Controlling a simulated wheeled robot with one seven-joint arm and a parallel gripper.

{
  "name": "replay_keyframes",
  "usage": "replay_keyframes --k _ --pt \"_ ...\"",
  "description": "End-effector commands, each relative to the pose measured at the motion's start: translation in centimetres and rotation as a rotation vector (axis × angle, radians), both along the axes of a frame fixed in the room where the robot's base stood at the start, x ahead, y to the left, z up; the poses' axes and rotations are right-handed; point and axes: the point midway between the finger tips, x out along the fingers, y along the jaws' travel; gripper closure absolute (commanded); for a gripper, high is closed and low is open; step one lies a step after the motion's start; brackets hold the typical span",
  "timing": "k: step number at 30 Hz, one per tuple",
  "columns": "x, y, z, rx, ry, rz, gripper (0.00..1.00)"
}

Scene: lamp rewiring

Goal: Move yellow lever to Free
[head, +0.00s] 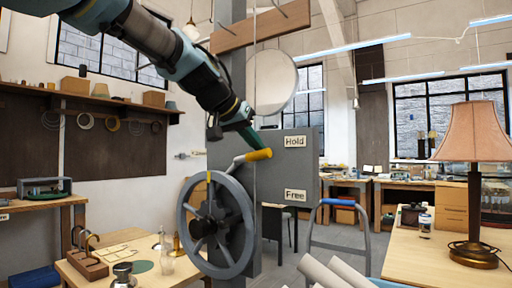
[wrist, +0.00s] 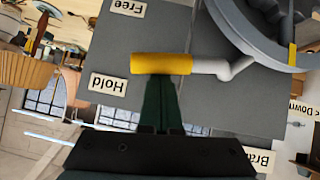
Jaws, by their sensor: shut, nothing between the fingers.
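The yellow lever handle (head: 258,155) sticks out on a bent metal rod above a large grey handwheel (head: 248,222). It sits slightly below the level of the Hold label (head: 295,141) and well above the Free label (head: 295,195). My gripper (head: 252,143) comes down from the upper left, its fingertips at the top of the handle. In the wrist view, where the labels are upside down, the yellow handle (wrist: 161,63) lies across the tips of my gripper (wrist: 160,79). The fingers are together with nothing between them. They touch or nearly touch the handle; I cannot tell which.
A grey panel (head: 272,165) carries the labels behind the wheel. A bench with bottles and fittings (head: 110,250) stands at lower left. A lamp (head: 475,180) stands on a table at right. A blue-and-grey rail (head: 340,235) and pale rolls stand at lower middle.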

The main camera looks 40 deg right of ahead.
Motion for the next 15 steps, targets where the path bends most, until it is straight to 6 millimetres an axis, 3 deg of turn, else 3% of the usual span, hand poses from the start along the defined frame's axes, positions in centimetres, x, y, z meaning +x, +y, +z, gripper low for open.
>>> replay_keyframes --k 11,15 --pt "-0.9 -0.2 -3.4 0.073 -0.276 -0.003 1.00" --pt "-0.8 -0.2 -4.2 0.071 -0.271 0.000 1.00"
